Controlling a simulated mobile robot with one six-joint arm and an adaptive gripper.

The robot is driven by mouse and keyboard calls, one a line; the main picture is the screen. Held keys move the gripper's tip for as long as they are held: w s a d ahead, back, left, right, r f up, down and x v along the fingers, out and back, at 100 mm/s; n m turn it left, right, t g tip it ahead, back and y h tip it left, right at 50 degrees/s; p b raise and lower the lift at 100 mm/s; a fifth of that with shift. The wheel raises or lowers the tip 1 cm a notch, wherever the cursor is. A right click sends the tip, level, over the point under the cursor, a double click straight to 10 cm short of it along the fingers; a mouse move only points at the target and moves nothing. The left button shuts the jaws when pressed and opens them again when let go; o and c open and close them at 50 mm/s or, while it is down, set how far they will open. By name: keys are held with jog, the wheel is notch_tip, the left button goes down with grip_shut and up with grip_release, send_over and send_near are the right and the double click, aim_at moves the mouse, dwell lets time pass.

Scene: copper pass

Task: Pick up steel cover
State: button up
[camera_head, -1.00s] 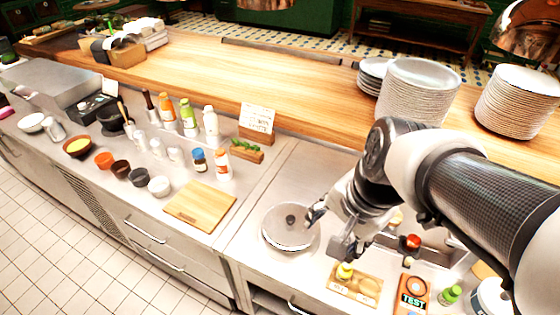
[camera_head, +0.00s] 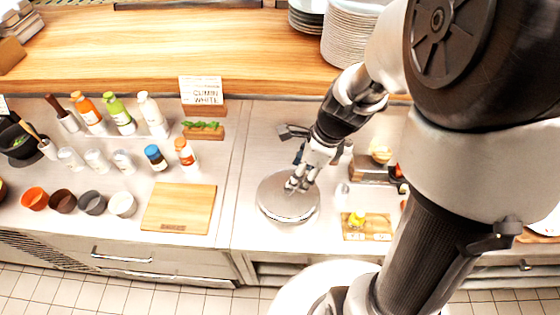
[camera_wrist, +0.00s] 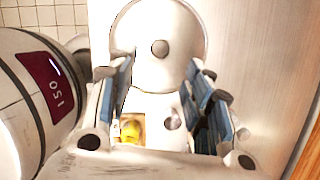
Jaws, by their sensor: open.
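The steel cover (camera_head: 273,205) is a round, shiny disc lying flat on the steel counter, right of the cutting board. In the wrist view the cover (camera_wrist: 140,28) fills the upper middle, with a small round knob (camera_wrist: 159,47) at its centre. My gripper (camera_head: 300,183) is over the right part of the cover in the head view and hides its knob there. In the wrist view my gripper (camera_wrist: 162,68) has its fingers spread to the left and right, with nothing between them. The knob lies ahead, roughly centred between the fingers. I cannot tell the exact height gap.
A wooden cutting board (camera_head: 179,208) lies left of the cover. A small wooden tray (camera_head: 378,228) with a yellow-topped item (camera_head: 356,219) is to the right. Bottles and small bowls stand farther left. Stacked plates (camera_head: 350,38) sit on the wooden ledge behind.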

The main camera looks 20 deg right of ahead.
aim_at(288, 196)
jog(key=b+x, duration=0.4)
jog(key=x, duration=0.4)
jog(key=shift+w+a+f, duration=0.15)
jog(key=shift+a+f, duration=0.05)
jog(key=shift+f, duration=0.15)
jog(key=shift+r, duration=0.1)
jog(key=shift+c, duration=0.3)
grip_shut()
